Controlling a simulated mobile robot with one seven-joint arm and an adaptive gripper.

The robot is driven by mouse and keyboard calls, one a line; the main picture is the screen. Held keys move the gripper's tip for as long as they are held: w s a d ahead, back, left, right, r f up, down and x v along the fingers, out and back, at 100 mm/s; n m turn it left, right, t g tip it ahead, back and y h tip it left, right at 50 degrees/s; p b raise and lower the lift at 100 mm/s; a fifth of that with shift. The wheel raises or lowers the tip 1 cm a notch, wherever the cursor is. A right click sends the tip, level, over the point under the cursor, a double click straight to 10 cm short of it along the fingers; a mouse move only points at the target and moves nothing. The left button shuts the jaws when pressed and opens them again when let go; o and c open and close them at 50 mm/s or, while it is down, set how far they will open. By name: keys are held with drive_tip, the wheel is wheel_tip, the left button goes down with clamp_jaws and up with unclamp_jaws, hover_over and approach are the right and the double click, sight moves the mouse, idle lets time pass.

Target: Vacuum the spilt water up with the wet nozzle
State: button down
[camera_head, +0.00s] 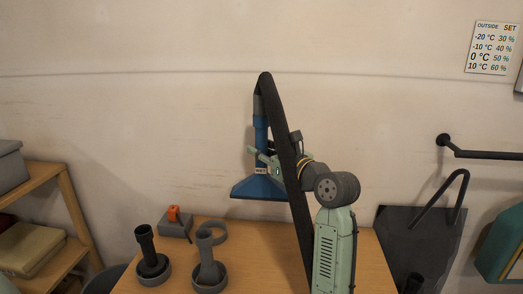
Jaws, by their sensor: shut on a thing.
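My gripper (267,156) is shut on the blue wet nozzle (259,187), which carries a small white label. The nozzle is held upright in the air above the table's back edge, its wide flat mouth facing down. A dark hose (285,140) rises from the nozzle's top, bends over and runs down in front of my arm. I see no spilt water in this view; the floor is hidden.
The wooden table (183,265) bears a black nozzle in a grey ring (152,262), a grey nozzle in a ring (208,268), an empty grey ring (214,232) and a grey block with an orange part (175,222). A shelf (52,180) stands left. A dark rail (480,154) juts right.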

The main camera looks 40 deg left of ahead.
sight(265, 139)
drive_tip(key=shift+r+p, duration=1.9)
drive_tip(key=shift+p, duration=0.35)
drive_tip(key=shift+f, duration=0.15)
